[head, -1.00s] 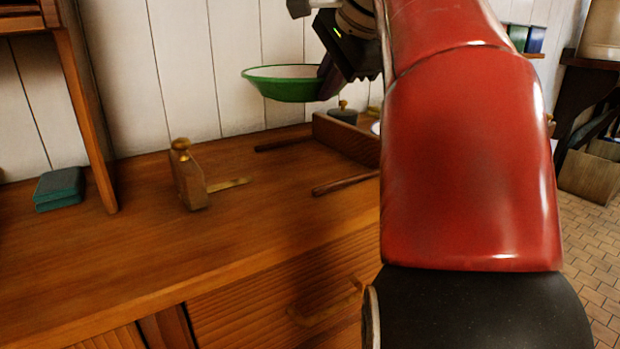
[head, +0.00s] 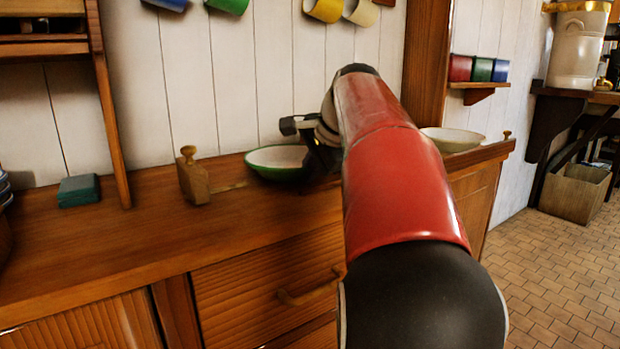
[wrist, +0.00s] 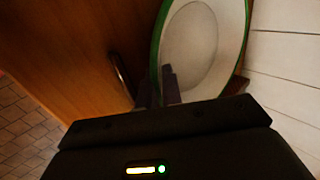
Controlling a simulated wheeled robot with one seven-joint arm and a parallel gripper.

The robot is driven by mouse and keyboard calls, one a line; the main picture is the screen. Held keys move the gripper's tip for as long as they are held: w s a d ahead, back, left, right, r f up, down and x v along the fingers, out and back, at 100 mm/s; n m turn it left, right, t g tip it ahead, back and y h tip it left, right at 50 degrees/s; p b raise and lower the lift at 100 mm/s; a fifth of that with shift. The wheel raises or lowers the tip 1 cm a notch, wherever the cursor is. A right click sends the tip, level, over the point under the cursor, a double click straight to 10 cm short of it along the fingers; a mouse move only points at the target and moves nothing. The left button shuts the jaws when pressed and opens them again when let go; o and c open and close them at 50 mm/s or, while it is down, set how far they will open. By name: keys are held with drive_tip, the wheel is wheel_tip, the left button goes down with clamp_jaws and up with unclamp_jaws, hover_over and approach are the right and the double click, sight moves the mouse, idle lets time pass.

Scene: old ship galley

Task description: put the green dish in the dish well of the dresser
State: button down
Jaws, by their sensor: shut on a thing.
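The green dish (head: 277,172), white inside with a green rim, is low at the dresser top (head: 150,235), right of the wooden block. Whether it touches the top, I cannot tell. My gripper (head: 318,158) is at the dish's right side, mostly hidden behind my red arm. In the wrist view my gripper (wrist: 158,88) is shut on the rim of the green dish (wrist: 200,45). A dark rail (wrist: 122,75) of the dresser top lies beside the dish there. The dish well is not clearly visible; the dish and my arm cover that part.
A wooden block with a knob (head: 193,178) stands left of the dish, with a flat strip beside it. A teal stack (head: 78,191) lies farther left. A pale bowl (head: 452,139) stands at the right. Mugs (head: 323,9) hang above. The front left of the top is clear.

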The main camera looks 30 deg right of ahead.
drive_tip(key=c, duration=1.6)
unclamp_jaws()
drive_tip(key=shift+o, duration=0.2)
drive_tip(key=shift+s+r, duration=0.1)
drive_tip(key=shift+r, duration=0.2)
drive_tip(key=p+v, duration=0.2)
drive_tip(key=v, duration=0.9)
drive_tip(key=shift+s+r, duration=0.2)
